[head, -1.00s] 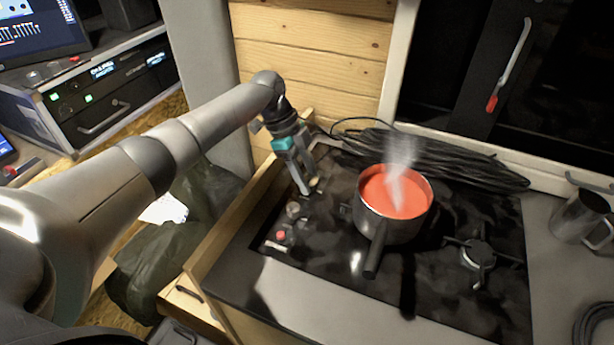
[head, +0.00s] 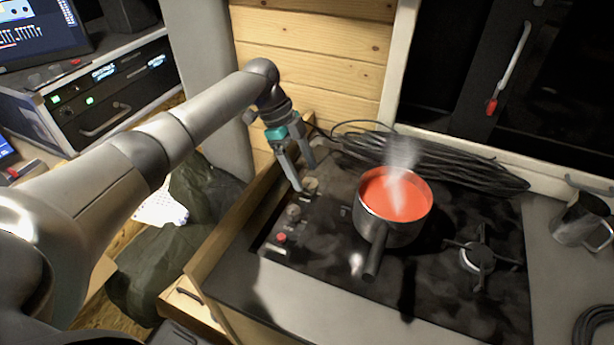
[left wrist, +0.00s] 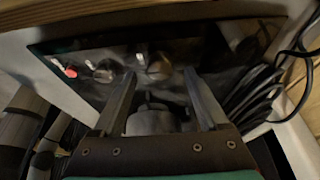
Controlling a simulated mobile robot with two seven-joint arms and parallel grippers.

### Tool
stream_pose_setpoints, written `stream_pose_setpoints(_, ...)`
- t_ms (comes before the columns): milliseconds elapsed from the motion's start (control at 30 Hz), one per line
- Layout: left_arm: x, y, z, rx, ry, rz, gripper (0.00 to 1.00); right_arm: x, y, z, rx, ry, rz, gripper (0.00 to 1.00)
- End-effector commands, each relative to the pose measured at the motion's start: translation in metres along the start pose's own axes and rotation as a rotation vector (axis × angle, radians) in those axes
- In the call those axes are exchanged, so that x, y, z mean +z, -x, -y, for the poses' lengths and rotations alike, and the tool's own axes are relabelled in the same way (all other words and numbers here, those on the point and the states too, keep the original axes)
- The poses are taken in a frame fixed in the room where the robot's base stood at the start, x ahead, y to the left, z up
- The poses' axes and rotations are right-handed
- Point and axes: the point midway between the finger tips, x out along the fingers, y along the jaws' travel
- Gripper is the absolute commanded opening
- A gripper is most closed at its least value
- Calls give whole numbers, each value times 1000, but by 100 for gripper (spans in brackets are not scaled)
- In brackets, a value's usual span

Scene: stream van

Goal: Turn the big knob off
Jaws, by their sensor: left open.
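The big knob (head: 310,185) is at the back of the row of controls on the left side of the black stove top. It also shows in the left wrist view (left wrist: 158,67), ahead of the fingertips and between their lines. My left gripper (head: 306,177) is open and empty just above and behind the knob, pointing down at it. Its two fingers also show in the left wrist view (left wrist: 159,75). I cannot tell whether a fingertip touches the knob. A smaller knob (head: 293,212) and a red button (head: 281,237) lie in front of it. My right gripper is not in view.
A steaming pot (head: 389,230) of red liquid stands on the stove close to the right of the gripper, handle toward the front. A coiled black cable (head: 440,160) lies behind. A wooden edge (head: 225,228) borders the stove's left. A metal mug (head: 580,222) stands far right.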

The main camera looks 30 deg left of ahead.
Motion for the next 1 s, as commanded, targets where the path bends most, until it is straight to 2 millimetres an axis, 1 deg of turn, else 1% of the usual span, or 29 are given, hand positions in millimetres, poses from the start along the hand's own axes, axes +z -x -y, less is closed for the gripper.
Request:
stream_pose_setpoints(33,0,15,1,-5,-1,0,76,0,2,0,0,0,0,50)
stream_pose_setpoints(300,-1,80,1,-5,-1,-1,76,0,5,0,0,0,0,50)
stream_pose_setpoints(400,-1,98,1,-2,-1,-1,76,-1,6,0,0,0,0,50)
stream_pose_setpoints(500,-1,111,0,-2,-1,-1,76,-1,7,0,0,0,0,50)
stream_pose_setpoints(600,-1,118,0,-1,-1,-1,76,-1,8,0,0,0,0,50)
stream_pose_setpoints(700,0,122,0,0,-2,-1,76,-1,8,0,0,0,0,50)
stream_pose_setpoints(1000,0,122,0,0,-1,0,76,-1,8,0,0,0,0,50)
